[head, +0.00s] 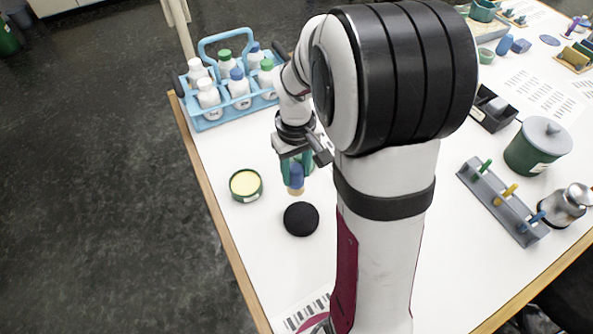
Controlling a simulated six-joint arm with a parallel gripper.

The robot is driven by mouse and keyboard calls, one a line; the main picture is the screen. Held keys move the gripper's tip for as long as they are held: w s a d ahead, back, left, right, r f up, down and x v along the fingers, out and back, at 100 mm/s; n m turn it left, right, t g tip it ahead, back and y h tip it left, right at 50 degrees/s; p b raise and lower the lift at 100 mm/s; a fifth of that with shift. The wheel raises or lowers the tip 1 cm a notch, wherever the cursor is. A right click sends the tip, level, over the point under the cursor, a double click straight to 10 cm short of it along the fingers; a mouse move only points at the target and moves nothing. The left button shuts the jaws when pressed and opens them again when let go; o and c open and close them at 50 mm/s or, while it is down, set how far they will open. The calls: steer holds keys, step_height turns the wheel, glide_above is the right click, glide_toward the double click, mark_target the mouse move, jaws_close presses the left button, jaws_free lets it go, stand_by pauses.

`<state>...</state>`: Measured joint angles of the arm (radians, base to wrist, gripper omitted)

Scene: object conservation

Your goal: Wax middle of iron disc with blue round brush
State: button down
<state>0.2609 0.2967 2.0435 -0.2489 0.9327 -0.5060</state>
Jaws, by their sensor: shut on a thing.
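The iron disc (301,220) is dark, round and flat on the white table, in front of my gripper. My gripper (296,168) points down and is shut on the blue round brush (296,178), whose lower end is tan. The brush is upright near the far edge of the disc; I cannot tell whether it touches anything. A green round tin (246,200) holds pale yellow wax (245,182) and stands open to the left of the brush.
A blue bottle carrier (212,122) stands behind at the left. A grey rack (500,203) with coloured handles, a metal jar (565,206) and a green lidded pot (537,150) are at the right. A barcode sheet (305,312) lies in front.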

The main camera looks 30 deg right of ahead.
mark_target(298, 192)
step_height(298, 192, down, 7)
steer(key=shift+f, duration=0.2)
steer(key=shift+s+a, duration=0.15)
steer(key=shift+s, duration=1.4)
steer(key=shift+s+a, duration=0.15)
steer(key=shift+s, duration=1.35)
steer(key=shift+w+d, duration=0.15)
steer(key=shift+w, duration=1.4)
steer(key=shift+w+d, duration=0.15)
steer(key=shift+w, duration=1.4)
steer(key=shift+s, duration=0.3)
steer(key=shift+s+a, duration=0.2)
steer(key=shift+s, duration=2.85)
steer(key=shift+w+d, duration=0.15)
steer(key=shift+w, duration=1.45)
steer(key=shift+w+d, duration=0.1)
steer(key=shift+w, duration=1.5)
steer(key=shift+w+r, duration=0.15)
steer(key=shift+r, duration=3.95)
